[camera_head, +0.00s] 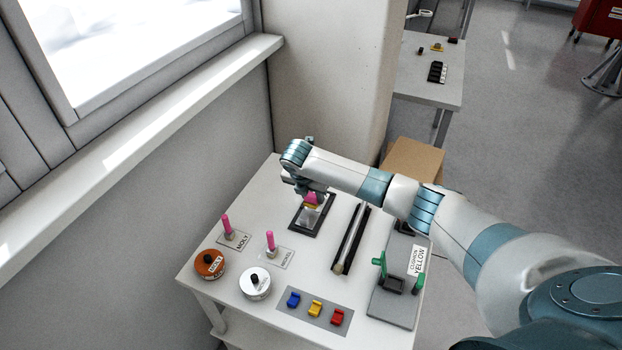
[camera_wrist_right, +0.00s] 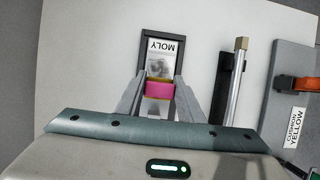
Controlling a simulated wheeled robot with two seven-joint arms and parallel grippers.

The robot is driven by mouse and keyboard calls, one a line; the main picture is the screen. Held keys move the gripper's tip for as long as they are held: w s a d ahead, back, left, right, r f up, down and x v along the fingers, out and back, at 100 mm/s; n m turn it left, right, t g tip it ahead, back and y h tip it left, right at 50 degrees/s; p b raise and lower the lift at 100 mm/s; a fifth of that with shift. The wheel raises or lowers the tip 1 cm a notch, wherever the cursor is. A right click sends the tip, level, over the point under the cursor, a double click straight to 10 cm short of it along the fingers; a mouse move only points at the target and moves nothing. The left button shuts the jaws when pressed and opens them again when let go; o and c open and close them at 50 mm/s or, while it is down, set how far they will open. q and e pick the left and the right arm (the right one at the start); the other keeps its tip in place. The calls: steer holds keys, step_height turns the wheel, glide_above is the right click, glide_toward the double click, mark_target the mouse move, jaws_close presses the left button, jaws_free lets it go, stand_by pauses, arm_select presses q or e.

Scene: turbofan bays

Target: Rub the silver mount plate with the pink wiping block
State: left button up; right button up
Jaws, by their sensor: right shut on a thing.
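The silver mount plate (camera_wrist_right: 161,66) lies in a black frame on the white table, with a MOLY label at its far end. Its surface looks patchy grey in the right wrist view. It also shows in the head view (camera_head: 308,217), partly hidden by my gripper. My right gripper (camera_head: 311,193) points down over the plate, shut on the pink wiping block (camera_wrist_right: 159,91). The block also shows in the head view (camera_head: 310,199), with a yellowish part under the pink. I cannot tell whether the block touches the plate. My left gripper is out of view.
A dark rail with a metal rod (camera_head: 351,240) lies right of the plate. Beyond it stands a grey CUSHION YELLOW fixture (camera_head: 395,300). Pink-handled tools (camera_head: 228,228), an orange tin (camera_head: 210,263), a white tin (camera_head: 255,283) and coloured blocks (camera_head: 315,309) occupy the front.

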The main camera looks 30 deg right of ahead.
steer(key=shift+r+p, duration=0.35)
steer(key=shift+r, duration=0.35)
steer(key=shift+r+p, duration=0.6)
steer(key=shift+r, duration=1.1)
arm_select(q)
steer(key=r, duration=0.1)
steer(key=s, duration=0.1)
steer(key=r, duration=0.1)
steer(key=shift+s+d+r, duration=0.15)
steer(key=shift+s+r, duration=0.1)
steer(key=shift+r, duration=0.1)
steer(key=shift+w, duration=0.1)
